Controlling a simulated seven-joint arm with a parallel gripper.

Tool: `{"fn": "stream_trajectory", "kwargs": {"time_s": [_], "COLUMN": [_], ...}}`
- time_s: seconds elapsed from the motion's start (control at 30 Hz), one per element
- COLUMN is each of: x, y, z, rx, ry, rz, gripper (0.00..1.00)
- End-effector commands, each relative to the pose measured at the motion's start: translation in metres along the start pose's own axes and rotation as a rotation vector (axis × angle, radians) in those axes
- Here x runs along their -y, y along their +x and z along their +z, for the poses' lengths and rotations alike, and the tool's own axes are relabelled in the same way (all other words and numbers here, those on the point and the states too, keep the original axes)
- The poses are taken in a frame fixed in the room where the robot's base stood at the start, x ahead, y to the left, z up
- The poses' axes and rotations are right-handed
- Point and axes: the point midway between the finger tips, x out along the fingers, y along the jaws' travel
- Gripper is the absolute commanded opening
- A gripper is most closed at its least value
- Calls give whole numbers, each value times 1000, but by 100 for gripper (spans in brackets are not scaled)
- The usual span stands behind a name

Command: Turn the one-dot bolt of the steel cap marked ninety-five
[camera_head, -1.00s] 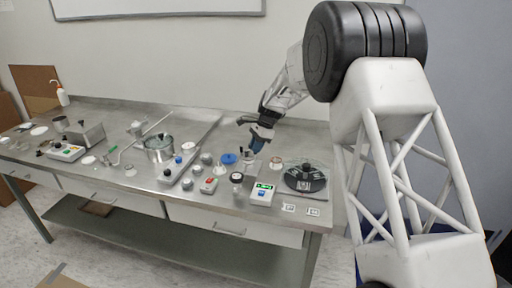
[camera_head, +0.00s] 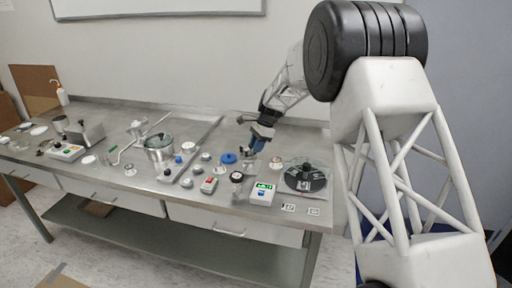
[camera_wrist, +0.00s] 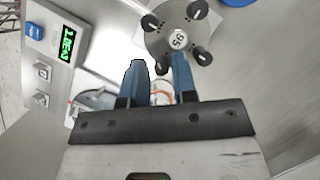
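The steel cap (camera_wrist: 179,33) marked 95 is a grey disc at the top of the wrist view. Several dark bolts with pale marks stand around its rim; the dots on them are too small to count. My gripper (camera_wrist: 159,62) has two blue fingers with a clear gap between them. One bolt (camera_wrist: 160,68) shows in the gap near the fingertips; I cannot tell whether either finger touches it. The right fingertip overlaps the cap's lower edge in the picture. In the head view my gripper (camera_head: 254,150) is low over the right part of the bench, hiding the cap from clear sight.
A box with a green display (camera_head: 263,190) stands in front of my gripper; its display (camera_wrist: 67,42) shows at left in the wrist view. A black round fixture (camera_head: 304,181) is to the right, a blue disc (camera_head: 228,158) to the left. Small parts crowd the bench.

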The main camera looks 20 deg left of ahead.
Motion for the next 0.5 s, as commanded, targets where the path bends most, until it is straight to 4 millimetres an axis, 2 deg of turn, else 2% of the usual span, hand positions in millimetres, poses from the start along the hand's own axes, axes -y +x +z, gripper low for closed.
{"fn": "stream_trajectory", "kwargs": {"time_s": [0.5], "x": [0], "y": [-58], "z": [-1], "rx": [0], "ry": [1], "rz": [-1], "gripper": [26]}}
